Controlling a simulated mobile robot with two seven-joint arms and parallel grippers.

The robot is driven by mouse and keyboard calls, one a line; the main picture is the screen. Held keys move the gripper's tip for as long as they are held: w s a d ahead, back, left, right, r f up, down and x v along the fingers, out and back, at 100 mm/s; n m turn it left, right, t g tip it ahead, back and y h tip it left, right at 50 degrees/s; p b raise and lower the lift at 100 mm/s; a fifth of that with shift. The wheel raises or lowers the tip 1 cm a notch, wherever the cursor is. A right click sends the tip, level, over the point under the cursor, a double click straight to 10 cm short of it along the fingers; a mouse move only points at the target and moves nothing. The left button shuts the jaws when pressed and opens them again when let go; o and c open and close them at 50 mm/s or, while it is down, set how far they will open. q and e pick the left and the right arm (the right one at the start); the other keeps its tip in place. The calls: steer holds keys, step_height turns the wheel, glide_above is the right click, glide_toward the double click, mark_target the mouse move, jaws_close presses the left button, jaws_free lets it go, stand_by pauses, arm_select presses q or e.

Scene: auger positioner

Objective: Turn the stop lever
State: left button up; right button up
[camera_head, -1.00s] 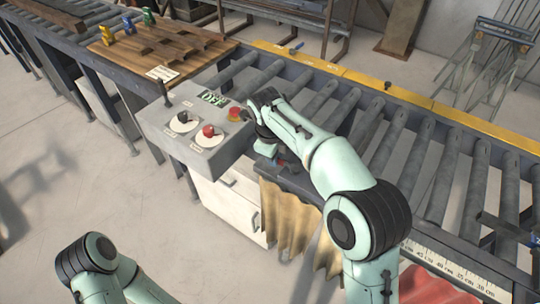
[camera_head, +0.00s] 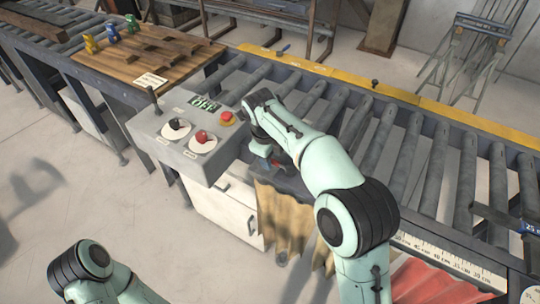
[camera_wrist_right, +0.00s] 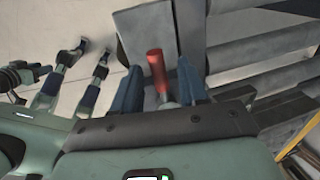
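The red handle of the stop lever (camera_wrist_right: 156,72) stands between the two blue fingers of my right gripper (camera_wrist_right: 158,88) in the right wrist view. Gaps show on both sides of the handle, so the fingers are open around it, not pressing on it. In the head view my right gripper (camera_head: 272,160) is at the near side of the roller conveyor, just right of the control box. There the forearm and wrist hide most of the lever. My left arm (camera_head: 95,270) shows at the bottom left of the head view; its gripper is out of the picture.
The grey control box (camera_head: 150,126) has two knobs, a red button (camera_head: 227,117) and a green display (camera_head: 203,103). A brown curtain (camera_head: 283,215) hangs under the conveyor (camera_head: 400,150). A wooden board (camera_head: 130,58) with small coloured figures lies at the back left.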

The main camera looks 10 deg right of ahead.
arm_select(q)
steer(key=w+r+p, duration=0.2)
steer(key=r, duration=0.1)
steer(key=shift+w, duration=0.4)
arm_select(e)
step_height(320, 180, up, 13)
steer(key=s+a, duration=0.1)
steer(key=a, duration=0.1)
steer(key=shift+s, duration=0.4)
arm_select(q)
steer(key=shift+s, duration=0.1)
